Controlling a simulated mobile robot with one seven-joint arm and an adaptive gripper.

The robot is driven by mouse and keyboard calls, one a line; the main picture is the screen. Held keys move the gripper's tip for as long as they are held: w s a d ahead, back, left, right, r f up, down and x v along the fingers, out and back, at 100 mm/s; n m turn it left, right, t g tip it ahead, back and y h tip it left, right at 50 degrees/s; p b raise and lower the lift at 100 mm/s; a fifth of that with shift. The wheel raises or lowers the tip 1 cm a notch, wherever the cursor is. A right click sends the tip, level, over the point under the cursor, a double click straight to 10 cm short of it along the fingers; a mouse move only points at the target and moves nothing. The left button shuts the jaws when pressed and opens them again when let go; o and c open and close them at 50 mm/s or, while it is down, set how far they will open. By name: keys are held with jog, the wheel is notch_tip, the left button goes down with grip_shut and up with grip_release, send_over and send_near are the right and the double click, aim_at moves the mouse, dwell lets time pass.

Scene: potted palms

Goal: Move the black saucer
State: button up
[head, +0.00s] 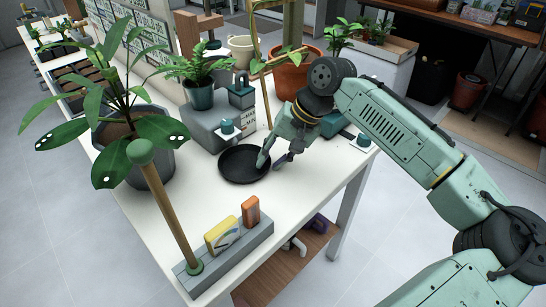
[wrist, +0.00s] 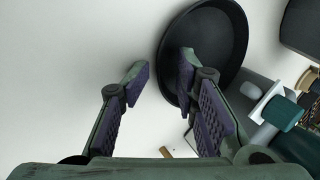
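The black saucer (head: 238,168) lies flat on the white table, near the middle of the head view. It also shows in the wrist view (wrist: 215,32), at the top right of centre. My gripper (head: 270,165) is at the saucer's right side in the head view, pointing down. In the wrist view my gripper (wrist: 162,68) is open, with a clear gap between the fingers. One finger is over the inside of the saucer and the other is outside its rim, over the table. Whether either finger touches the rim cannot be told.
A large potted plant (head: 132,125) stands left of the saucer. A grey block (head: 200,120) with teal bottles and a small fern pot (head: 201,95) stand behind it. A grey holder (head: 222,262) with a pole and sponge is in front. An orange pot (head: 294,78) stands behind my gripper.

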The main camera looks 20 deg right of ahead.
jog(key=v, duration=1.2)
dwell(0.3)
